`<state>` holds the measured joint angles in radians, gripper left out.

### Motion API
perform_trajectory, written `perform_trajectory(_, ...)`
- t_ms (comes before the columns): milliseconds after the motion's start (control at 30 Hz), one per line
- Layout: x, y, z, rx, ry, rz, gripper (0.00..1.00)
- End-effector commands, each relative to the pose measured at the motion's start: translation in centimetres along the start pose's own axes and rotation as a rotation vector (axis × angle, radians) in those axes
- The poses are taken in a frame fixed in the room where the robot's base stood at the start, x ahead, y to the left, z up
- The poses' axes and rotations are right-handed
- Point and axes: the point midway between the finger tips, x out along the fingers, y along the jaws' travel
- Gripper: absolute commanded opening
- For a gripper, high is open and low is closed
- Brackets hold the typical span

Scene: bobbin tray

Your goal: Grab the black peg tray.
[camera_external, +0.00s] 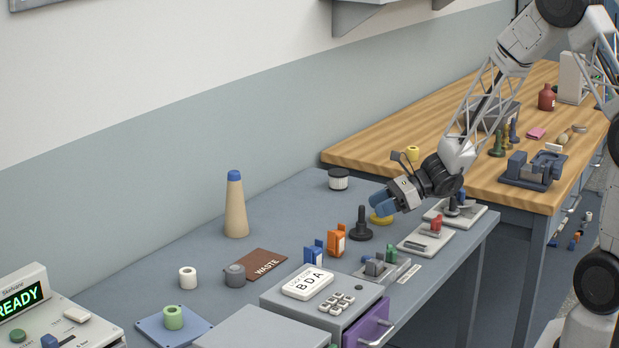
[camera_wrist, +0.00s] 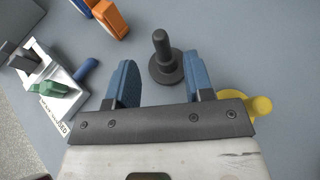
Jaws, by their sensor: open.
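The black peg tray (camera_external: 361,224) is a round black base with an upright peg, standing on the grey bench. In the wrist view the black peg tray (camera_wrist: 164,62) lies ahead of the fingertips, between their lines and nearer the right finger. My gripper (camera_external: 381,203) is open and empty, with blue fingers, above the bench just right of the peg tray.
A yellow object (camera_external: 381,219) lies right beside the peg tray, partly behind my right finger in the wrist view. An orange holder (camera_external: 336,241) and a blue holder (camera_external: 313,252) stand to the left. A white-and-black jar (camera_external: 339,179) stands behind. Bench between these is bare.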

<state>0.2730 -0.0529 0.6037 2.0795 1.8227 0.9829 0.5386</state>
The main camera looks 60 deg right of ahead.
Motion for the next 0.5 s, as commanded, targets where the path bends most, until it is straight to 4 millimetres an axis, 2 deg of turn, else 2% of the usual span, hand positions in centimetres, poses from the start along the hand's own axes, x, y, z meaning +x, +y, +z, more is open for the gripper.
perform_trajectory(333,0.11,0.0,-0.03,0.0,0.0,0.0,0.48)
perform_trajectory(500,0.87,-0.06,-0.04,0.0,0.001,0.0,0.48)
